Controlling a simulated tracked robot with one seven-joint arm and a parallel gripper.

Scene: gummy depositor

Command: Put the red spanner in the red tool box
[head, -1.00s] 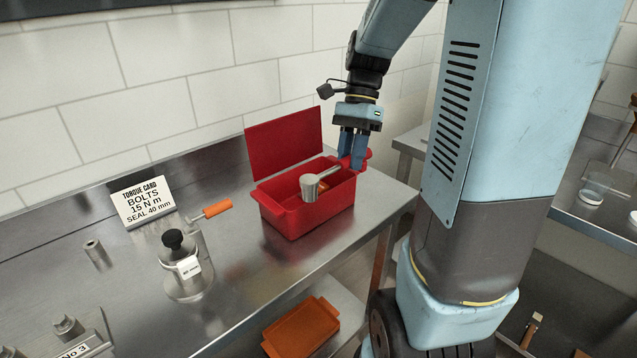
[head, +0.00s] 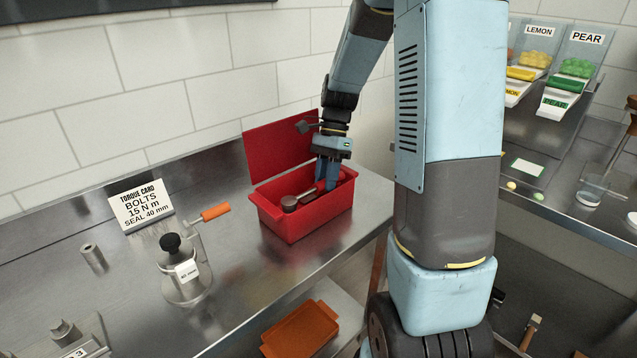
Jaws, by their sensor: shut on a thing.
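The red tool box (head: 292,227) stands on the steel bench with its lid (head: 278,152) raised at the back. My gripper (head: 326,178) reaches down into the right part of the box, its blue fingers below the rim. It is shut on the red spanner (head: 342,177), which is mostly hidden by the fingers and hard to tell from the red box. A grey metal tool with a round end (head: 289,203) lies in the box, just left of my fingers.
A torque card (head: 141,204), an orange-handled tool (head: 215,212) and a metal fixture with a black knob (head: 184,275) stand left of the box. An orange tray (head: 300,330) sits on the lower shelf. Fruit-labelled bins (head: 560,75) are at right.

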